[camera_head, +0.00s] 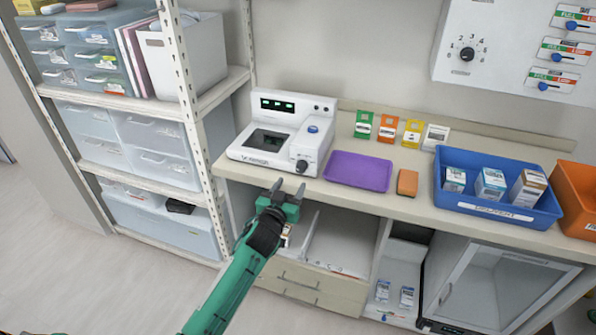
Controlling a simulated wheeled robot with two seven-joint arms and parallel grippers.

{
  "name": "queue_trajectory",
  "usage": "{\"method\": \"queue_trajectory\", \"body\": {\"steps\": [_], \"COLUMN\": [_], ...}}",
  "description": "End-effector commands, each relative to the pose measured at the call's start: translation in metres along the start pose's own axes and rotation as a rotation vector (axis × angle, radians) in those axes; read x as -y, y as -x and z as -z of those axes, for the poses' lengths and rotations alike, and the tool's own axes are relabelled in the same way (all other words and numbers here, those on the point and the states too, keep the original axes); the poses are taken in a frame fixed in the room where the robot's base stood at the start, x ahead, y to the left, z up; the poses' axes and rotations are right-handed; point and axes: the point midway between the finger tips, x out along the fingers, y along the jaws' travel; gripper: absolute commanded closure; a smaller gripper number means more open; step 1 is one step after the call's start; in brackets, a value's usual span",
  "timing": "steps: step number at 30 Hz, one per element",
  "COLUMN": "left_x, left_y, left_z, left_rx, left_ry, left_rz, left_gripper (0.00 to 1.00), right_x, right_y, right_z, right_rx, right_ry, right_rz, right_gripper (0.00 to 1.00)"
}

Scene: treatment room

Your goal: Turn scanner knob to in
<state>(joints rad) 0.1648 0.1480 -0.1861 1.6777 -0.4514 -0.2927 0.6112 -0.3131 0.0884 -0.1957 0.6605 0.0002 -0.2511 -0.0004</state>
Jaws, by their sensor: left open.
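The white scanner (283,131) stands on the counter left of centre, with a dark window, a small green-lit display and a blue button on top. Its dark knob (302,166) sits at the front right corner; its setting is too small to read. My left gripper (290,187) is open and empty, just in front of the counter edge. Its fingertips point towards the scanner's front, a little below and left of the knob, and appear apart from it. My right gripper is not in view.
On the counter (380,205) are a purple tray (358,171), an orange block (407,182), several small coloured cards behind, and a blue bin (499,212) with boxes. A shelf rack (190,110) stands close on the left. Open cabinets lie below the counter.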

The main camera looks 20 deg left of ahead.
Motion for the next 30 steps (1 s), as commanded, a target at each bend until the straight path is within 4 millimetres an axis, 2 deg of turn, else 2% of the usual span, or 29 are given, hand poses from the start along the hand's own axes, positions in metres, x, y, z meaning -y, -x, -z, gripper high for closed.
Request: {"method": "queue_trajectory", "body": {"steps": [1,6,12,18,26,30], "left_x": [0.0,0.0,0.0,0.0,0.0,0.0], "left_y": [-0.011,-0.04,-0.064,-0.073,-0.074,-0.074], "left_z": [0.002,0.001,0.0,-0.001,-0.001,-0.001], "left_rx": [0.0,0.001,0.001,0.002,0.001,0.001], "left_ry": [-0.001,-0.001,0.0,-0.001,-0.001,-0.001], "left_rz": [0.001,0.0,0.0,0.0,0.0,0.0], "left_gripper": [0.48,0.48,0.48,0.48,0.48,0.72], "right_x": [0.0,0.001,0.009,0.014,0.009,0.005], "right_y": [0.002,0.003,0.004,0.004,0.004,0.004], "right_z": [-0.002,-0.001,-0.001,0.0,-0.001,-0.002], "right_rx": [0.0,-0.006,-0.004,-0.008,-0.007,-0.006], "right_ry": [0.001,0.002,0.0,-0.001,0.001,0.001], "right_rz": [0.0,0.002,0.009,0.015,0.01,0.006], "right_gripper": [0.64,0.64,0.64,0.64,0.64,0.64]}}
